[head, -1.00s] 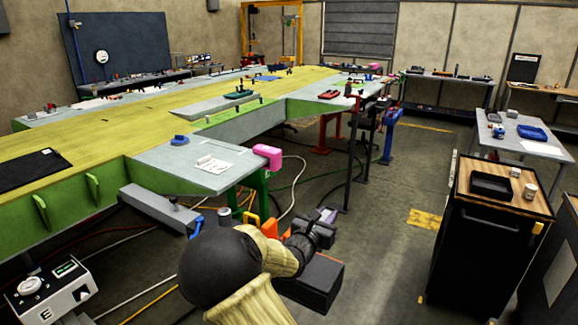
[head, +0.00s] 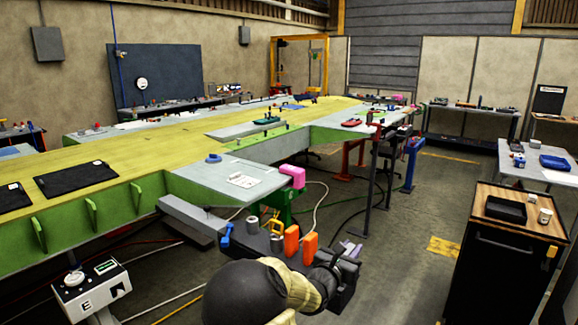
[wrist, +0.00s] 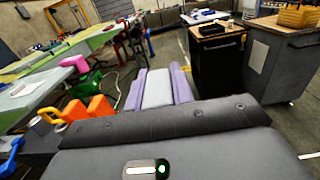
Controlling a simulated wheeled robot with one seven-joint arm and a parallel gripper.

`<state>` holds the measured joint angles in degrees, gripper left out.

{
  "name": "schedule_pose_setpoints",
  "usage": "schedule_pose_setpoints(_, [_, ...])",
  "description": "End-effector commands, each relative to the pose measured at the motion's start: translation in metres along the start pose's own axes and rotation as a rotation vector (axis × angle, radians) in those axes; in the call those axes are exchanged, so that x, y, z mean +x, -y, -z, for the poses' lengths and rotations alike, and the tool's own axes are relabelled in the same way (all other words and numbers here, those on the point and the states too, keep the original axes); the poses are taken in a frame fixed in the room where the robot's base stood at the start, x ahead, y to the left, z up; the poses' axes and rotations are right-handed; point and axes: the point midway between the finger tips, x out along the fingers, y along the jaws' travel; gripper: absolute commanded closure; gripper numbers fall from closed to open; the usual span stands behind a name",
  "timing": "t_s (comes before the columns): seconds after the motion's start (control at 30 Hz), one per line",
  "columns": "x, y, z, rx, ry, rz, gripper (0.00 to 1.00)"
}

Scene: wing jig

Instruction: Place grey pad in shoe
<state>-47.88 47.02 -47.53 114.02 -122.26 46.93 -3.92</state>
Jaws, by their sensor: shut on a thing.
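My gripper (wrist: 158,73) has two lavender fingers and points forward. In the wrist view it is shut on a light grey block, the grey pad (wrist: 158,90), which sits between the fingers. In the head view the gripper (head: 350,249) shows small at the lower middle, past my dark arm joint, and the pad is too small to make out there. It is in the air over the floor, to the right of and below the jig's grey corner plate. I cannot pick out the shoe for certain in either view.
The long yellow-green wing jig (head: 140,160) fills the left. Orange pieces (head: 291,240) stand close left of my gripper. A dark cabinet (head: 498,262) stands right. Floor between is open, with hoses nearer the jig.

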Motion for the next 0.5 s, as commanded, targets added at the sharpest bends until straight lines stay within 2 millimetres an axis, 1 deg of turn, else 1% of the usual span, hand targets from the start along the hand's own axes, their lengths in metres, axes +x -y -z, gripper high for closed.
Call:
schedule_pose_setpoints(0.07, [0.0,0.0,0.002,-0.002,0.0,-0.001,1.0])
schedule_pose_setpoints(0.27, [-0.006,-0.003,0.028,-0.004,-0.001,-0.012,1.0])
schedule_pose_setpoints(0.47, [-0.013,-0.004,0.058,-0.005,-0.001,-0.035,1.0])
schedule_pose_setpoints(0.5, [-0.014,-0.004,0.066,-0.006,-0.002,-0.042,1.0])
